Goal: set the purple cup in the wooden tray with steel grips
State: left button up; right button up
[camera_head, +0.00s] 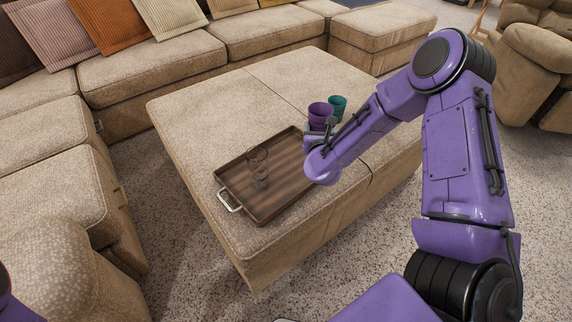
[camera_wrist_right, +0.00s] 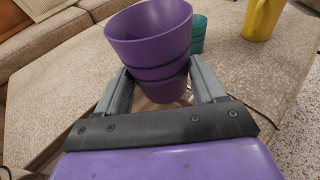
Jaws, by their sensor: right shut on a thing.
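The purple cup (camera_head: 320,113) is between the fingers of my right gripper (camera_head: 321,126), near the far right corner of the tray. In the right wrist view the purple cup (camera_wrist_right: 150,42) has its open rim up and leans a little, with a finger of my right gripper (camera_wrist_right: 160,88) against each side. The cup's base is hidden, so I cannot tell whether it is clear of the ottoman. The wooden tray (camera_head: 284,192) lies on the ottoman, left of and nearer than the cup. One steel grip shows at its near left end. My left gripper is out of view.
A teal cup (camera_head: 339,103) stands just behind the purple one; it also shows in the wrist view (camera_wrist_right: 198,34). A yellow vessel (camera_wrist_right: 262,18) stands farther right there. A clear glass-like object (camera_head: 259,168) is in the tray's left part. The ottoman's left (camera_head: 205,125) is bare.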

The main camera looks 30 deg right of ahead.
jog(key=b, duration=0.3)
send_over(290, 160)
jog(key=f, duration=0.7)
jog(key=shift+s+d, duration=0.25)
jog(key=shift+d, duration=0.05)
jog(key=f, duration=0.1)
jog(key=f+b, duration=0.1)
jog(key=f, duration=0.1)
jog(key=shift+w+a+f, duration=0.25)
jog(key=shift+w+a, duration=0.05)
jog(key=shift+a, duration=0.1)
jog(key=shift+f, duration=0.25)
jog(key=shift+r, duration=0.1)
jog(key=shift+d+f+b, duration=0.1)
jog(key=shift+f+b, duration=0.15)
jog(key=shift+b, duration=0.2)
jog(key=o, duration=0.8)
jog(key=shift+r, duration=0.1)
